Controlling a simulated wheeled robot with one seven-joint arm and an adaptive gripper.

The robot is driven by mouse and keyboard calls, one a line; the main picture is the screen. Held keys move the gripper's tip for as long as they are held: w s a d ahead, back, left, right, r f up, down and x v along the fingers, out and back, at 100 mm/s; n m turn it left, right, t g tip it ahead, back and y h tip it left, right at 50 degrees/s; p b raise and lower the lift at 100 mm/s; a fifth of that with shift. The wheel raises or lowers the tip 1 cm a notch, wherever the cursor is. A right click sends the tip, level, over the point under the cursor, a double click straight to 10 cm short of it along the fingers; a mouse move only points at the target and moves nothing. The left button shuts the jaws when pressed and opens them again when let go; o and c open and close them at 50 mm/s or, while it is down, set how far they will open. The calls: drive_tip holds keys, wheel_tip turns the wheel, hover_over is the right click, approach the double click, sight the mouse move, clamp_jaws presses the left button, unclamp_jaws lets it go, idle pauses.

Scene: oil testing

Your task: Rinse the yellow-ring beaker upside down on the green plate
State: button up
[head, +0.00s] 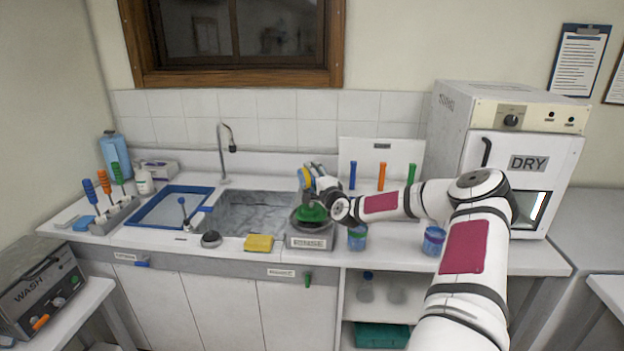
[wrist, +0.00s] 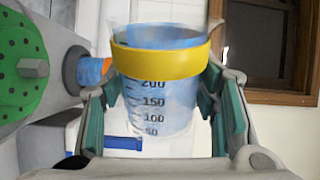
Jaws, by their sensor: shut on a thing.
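My gripper (head: 316,180) is shut on the yellow-ring beaker (head: 303,178), above the rinser at the right side of the sink. In the wrist view, the clear, blue-tinted beaker (wrist: 152,105) with its yellow ring (wrist: 165,52) and dark graduation marks sits between the two green-padded fingers. The round green plate (head: 307,214) lies on the grey rinser (head: 309,241), just below the beaker and apart from it. In the wrist view, the plate (wrist: 18,75) with small dark holes is at the left. The head view is too small to tell the beaker's exact tilt.
A yellow sponge (head: 259,243) lies left of the rinser, near the counter edge. Two blue-ringed beakers (head: 357,237) (head: 433,240) stand to the right. Behind stands a white rack board (head: 398,153) with coloured handles. The sink (head: 250,213) and faucet (head: 228,140) are at left.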

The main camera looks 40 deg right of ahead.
drive_tip(key=n, duration=0.2)
drive_tip(key=n+b, duration=0.1)
drive_tip(key=n, duration=0.3)
drive_tip(key=shift+w+b, duration=0.25)
drive_tip(key=shift+b, duration=0.1)
drive_tip(key=n+b, duration=0.2)
drive_tip(key=n, duration=0.2)
drive_tip(key=shift+a, duration=0.1)
drive_tip(key=shift+n+b, duration=0.35)
drive_tip(key=shift+n, duration=0.25)
drive_tip(key=n, duration=0.3)
drive_tip(key=shift+a+r, duration=0.2)
drive_tip(key=n, duration=0.3)
drive_tip(key=shift+s+d+f+b, duration=0.1)
drive_tip(key=shift+f+b, duration=0.6)
drive_tip(key=shift+f, duration=2.5)
